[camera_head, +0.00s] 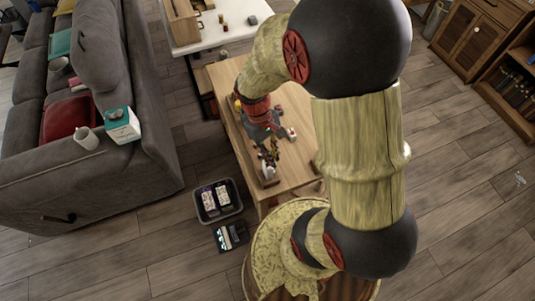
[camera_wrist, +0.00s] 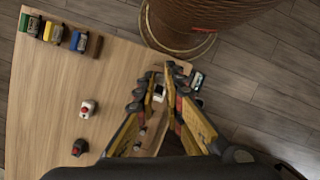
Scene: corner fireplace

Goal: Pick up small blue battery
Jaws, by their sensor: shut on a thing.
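My gripper (camera_wrist: 162,72) is over the wooden table near its edge, with its two yellow-and-black fingers close together. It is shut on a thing. A small white-and-dark thing (camera_wrist: 159,92) shows between the fingers, but I cannot tell what it is. In the head view my gripper (camera_head: 269,160) is low near the table's front end. A small blocky blue thing (camera_wrist: 79,42) stands in a row at the table's upper left in the wrist view; I cannot tell if it is a battery. No other clearly blue battery shows.
On the table (camera_head: 240,105) are a white-and-red thing (camera_wrist: 88,108), a dark-and-red thing (camera_wrist: 80,147), and a yellow block (camera_wrist: 54,33). A grey bin (camera_head: 237,209) holding white-labelled things stands on the floor to the left. A grey sofa (camera_head: 100,170) is further left.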

